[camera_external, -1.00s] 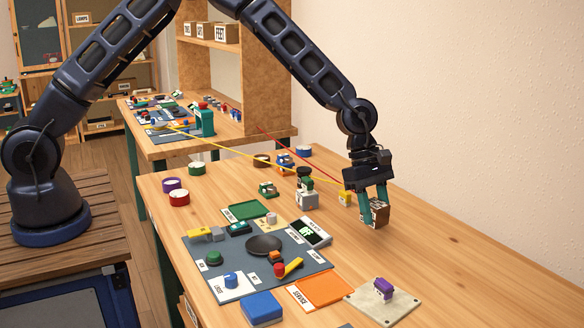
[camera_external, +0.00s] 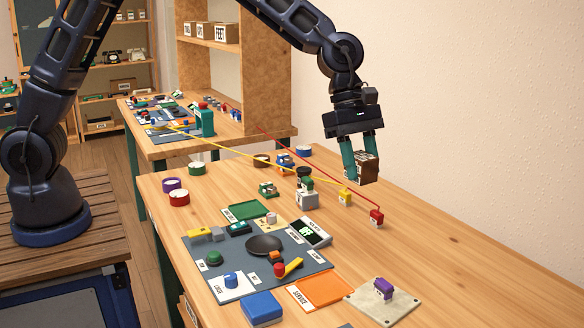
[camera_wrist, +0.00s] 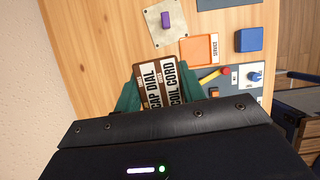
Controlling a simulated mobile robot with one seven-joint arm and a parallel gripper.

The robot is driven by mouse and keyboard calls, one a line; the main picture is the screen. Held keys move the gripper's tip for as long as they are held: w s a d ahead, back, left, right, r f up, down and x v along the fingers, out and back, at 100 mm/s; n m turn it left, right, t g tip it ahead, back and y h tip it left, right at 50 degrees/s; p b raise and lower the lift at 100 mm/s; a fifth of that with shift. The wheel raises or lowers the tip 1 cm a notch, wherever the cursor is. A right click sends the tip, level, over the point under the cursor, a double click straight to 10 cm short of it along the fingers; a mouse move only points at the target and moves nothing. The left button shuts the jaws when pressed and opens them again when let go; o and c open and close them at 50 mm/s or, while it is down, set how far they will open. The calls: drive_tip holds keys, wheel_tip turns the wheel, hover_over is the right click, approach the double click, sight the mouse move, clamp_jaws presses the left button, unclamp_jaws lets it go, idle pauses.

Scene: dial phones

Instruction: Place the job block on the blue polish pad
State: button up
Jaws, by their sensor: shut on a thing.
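The job block (camera_external: 368,167) is a small brown block; in the wrist view (camera_wrist: 162,88) its pale labels read "CAP DIAL" and "COIL CORD". My gripper (camera_external: 361,174) is shut on it, with green fingers on either side, and holds it in the air above the right part of the bench. The blue polish pad (camera_external: 262,308) is a thick blue square at the near edge of the bench. It also shows in the wrist view (camera_wrist: 249,39) at upper right, well apart from the block. Nothing lies on its top.
An orange service mat (camera_external: 320,291) and a pale plate (camera_external: 383,303) with a purple piece lie right of the pad. A grey mat (camera_external: 231,258) holds a black dish and small parts. Yellow and red cords (camera_external: 318,175) stretch across the bench. The bench's right side is clear.

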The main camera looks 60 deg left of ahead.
drive_tip(key=s+d+r, duration=0.2)
drive_tip(key=s+d, duration=0.1)
drive_tip(key=s, duration=0.9)
hover_over(265, 309)
drive_tip(key=a, duration=0.2)
drive_tip(key=shift+m, duration=0.3)
wheel_tip(265, 309, down, 20)
drive_tip(key=shift+d+r, duration=0.1)
drive_tip(key=o, duration=1)
drive_tip(key=v, duration=1.2)
drive_tip(key=shift+w, duration=0.15)
